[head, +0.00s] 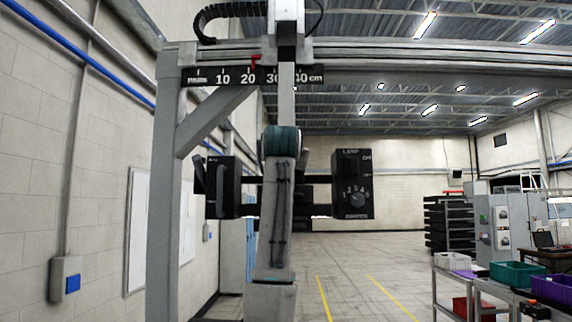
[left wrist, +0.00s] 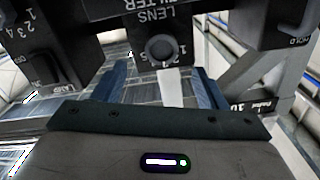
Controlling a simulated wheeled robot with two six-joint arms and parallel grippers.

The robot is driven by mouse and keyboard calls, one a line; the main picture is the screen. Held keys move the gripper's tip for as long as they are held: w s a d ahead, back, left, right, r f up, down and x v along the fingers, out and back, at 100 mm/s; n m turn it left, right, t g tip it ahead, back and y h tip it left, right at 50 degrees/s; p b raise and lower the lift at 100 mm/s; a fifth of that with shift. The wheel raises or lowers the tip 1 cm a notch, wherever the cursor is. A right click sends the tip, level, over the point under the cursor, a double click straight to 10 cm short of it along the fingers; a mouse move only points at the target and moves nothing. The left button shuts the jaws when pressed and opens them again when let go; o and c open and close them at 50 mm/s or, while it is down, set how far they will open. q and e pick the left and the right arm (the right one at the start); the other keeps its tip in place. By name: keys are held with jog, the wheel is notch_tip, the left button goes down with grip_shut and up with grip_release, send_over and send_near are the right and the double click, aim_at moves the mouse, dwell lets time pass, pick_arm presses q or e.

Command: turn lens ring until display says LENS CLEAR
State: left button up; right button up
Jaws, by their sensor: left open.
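The lens ring (left wrist: 162,49) is a round dark knob with a paler centre, under the word LENS on a black housing (left wrist: 105,10), in the left wrist view. Numbers stand beside it, partly covered. My left gripper (left wrist: 160,72) is open, its two blue fingers spread either side of the line to the ring. I cannot tell whether either finger touches it. In the head view my own arm hides the lens housing, the ring and the gripper's fingers. No display text is readable in either view. My right gripper is not in view.
A black box with a handle (head: 222,187) stands left. Above runs a gantry beam with a centimetre scale (head: 210,77) and red pointer (head: 255,61). Benches with bins (head: 512,275) stand far right.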

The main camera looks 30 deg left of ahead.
pick_arm(q)
jog(key=p+x, duration=0.5)
jog(key=x, duration=0.3)
jog(key=shift+a+r, duration=0.1)
jog(key=shift+w+a, duration=0.15)
jog(key=shift+w, duration=0.1)
jog(key=shift+s, duration=0.1)
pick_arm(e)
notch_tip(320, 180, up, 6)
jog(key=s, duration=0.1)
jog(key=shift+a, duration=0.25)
pick_arm(q)
jog(key=c, duration=1)
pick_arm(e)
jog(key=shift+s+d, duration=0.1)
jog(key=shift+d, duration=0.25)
